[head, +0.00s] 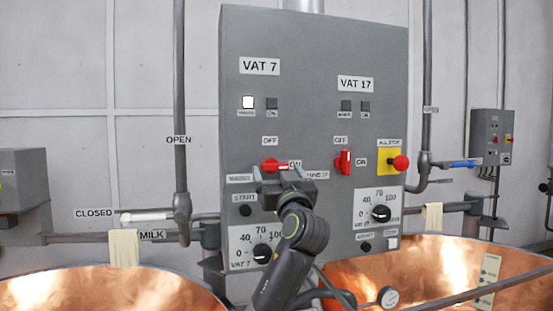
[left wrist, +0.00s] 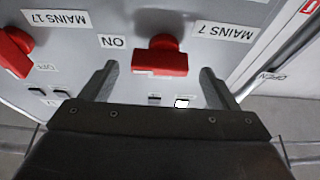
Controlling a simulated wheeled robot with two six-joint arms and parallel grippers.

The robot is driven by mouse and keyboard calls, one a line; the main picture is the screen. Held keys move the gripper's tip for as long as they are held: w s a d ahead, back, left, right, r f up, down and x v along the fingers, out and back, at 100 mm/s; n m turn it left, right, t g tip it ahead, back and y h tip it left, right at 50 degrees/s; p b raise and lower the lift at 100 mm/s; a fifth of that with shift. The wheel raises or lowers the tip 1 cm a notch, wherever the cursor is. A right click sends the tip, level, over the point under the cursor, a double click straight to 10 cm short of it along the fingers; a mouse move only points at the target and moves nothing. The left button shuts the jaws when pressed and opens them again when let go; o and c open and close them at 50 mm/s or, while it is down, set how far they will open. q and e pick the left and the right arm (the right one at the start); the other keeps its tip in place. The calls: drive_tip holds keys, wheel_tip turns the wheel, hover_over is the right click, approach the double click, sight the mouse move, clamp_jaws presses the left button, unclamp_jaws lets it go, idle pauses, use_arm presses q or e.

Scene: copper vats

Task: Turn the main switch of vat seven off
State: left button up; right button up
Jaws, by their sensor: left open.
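The red main switch of vat seven (head: 272,166) is on the left half of the grey panel, under the VAT 7 label (head: 260,66). Its handle lies horizontal, toward the ON label at its right; OFF is above. In the left wrist view, which is upside down, the switch (left wrist: 160,58) sits ahead between the fingertips. My left gripper (head: 279,177) is open in front of the switch, a finger to each side; I cannot tell whether they touch it. The vat seven lamp (head: 248,102) is lit white. My right gripper is not in view.
The red vat 17 switch (head: 344,162) stands upright close to the right, by a red stop button (head: 400,163) on yellow. Dials and black buttons lie below. Copper vats (head: 110,290) stand in front, and a pipe with a white-handled valve (head: 150,217) runs left.

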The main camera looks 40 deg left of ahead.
use_arm(q)
drive_tip(key=shift+p+x, duration=0.35)
drive_tip(key=shift+x, duration=0.7)
